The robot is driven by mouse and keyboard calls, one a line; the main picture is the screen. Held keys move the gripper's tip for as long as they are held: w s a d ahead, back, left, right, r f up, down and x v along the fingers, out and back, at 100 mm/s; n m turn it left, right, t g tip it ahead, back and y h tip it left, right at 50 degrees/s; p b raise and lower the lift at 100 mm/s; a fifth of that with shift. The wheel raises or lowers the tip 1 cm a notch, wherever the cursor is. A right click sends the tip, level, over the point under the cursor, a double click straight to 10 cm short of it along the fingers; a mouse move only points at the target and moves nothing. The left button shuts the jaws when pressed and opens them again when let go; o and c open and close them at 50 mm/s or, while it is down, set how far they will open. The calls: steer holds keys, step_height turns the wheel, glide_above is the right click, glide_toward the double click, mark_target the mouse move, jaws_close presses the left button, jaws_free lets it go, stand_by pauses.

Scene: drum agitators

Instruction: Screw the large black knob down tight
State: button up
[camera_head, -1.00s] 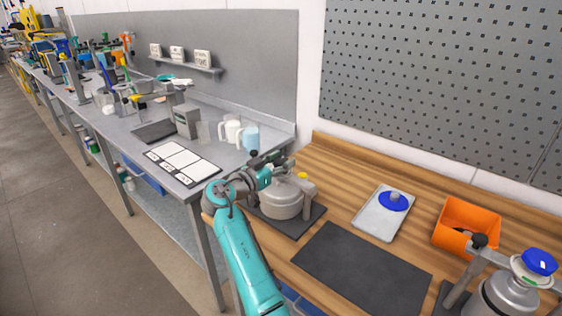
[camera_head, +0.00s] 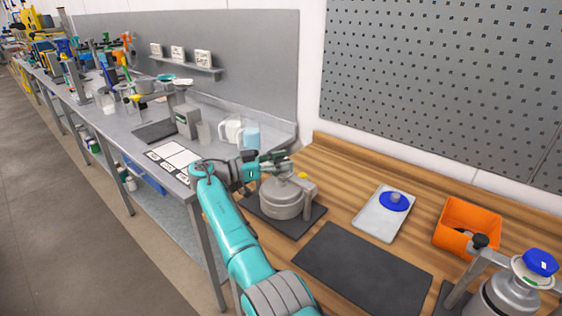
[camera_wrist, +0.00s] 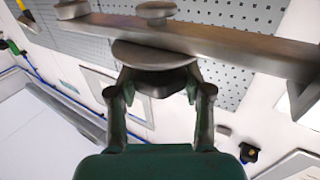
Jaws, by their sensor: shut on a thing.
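My gripper (camera_wrist: 155,88) is shut on a dark, flared piece under a metal bar (camera_wrist: 215,45) in the wrist view. This piece looks like the large black knob (camera_wrist: 158,82); the fingers hide part of its sides. In the head view my gripper (camera_head: 272,163) is over the left grey metal drum (camera_head: 284,200), at the top of its clamp frame. The knob cannot be made out there. The drum stands upright on a dark mat (camera_head: 255,210).
To the right are an empty dark mat (camera_head: 350,265), a white tray (camera_head: 370,225) with a blue-rimmed part (camera_head: 394,201), an orange bin (camera_head: 470,224) and a second drum (camera_head: 505,298) with a blue cap (camera_head: 540,262) and small black knob (camera_head: 478,241). A pegboard (camera_head: 450,80) stands behind.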

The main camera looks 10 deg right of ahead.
mark_target(281, 160)
steer(key=shift+r+m+g, duration=0.1)
steer(key=shift+m+g, duration=0.6)
steer(key=shift+g, duration=0.4)
steer(key=o, duration=1.2)
step_height(281, 160, up, 10)
